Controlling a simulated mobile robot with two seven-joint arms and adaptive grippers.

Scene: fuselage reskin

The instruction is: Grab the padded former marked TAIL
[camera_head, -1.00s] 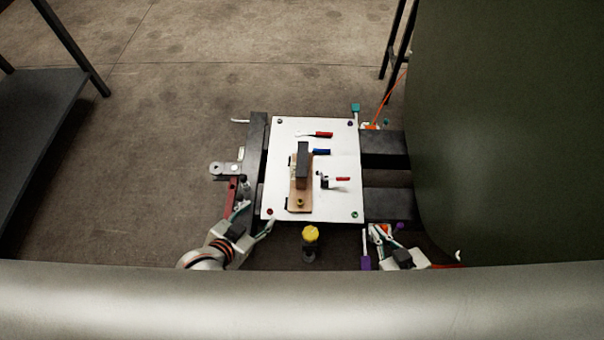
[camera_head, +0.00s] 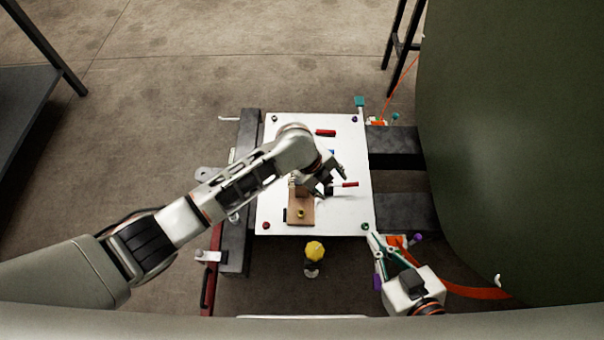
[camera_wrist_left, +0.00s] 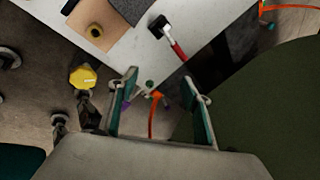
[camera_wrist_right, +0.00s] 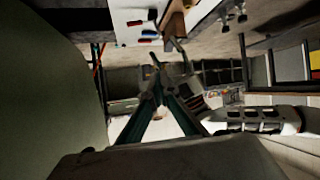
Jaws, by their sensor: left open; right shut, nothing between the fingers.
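A wooden block with a brass knob (camera_head: 300,212) lies on the white panel. My left arm covers its upper part in the head view. In the left wrist view the wooden block (camera_wrist_left: 92,27) shows beside a dark grey padded piece (camera_wrist_left: 130,6). No TAIL marking is legible, so I cannot tell for sure that this is the former. My left gripper (camera_head: 333,178) is open and empty, over the panel just right of the block; its fingers (camera_wrist_left: 165,100) also show in the left wrist view. My right gripper (camera_head: 372,238) is shut and empty at the panel's lower right corner.
The white panel (camera_head: 345,215) rests on dark beams (camera_head: 400,205). A red-handled tool (camera_head: 347,184) and another red piece (camera_head: 326,132) lie on it. A yellow-topped post (camera_head: 315,250) stands before the panel. A large green curved surface (camera_head: 510,150) closes the right side.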

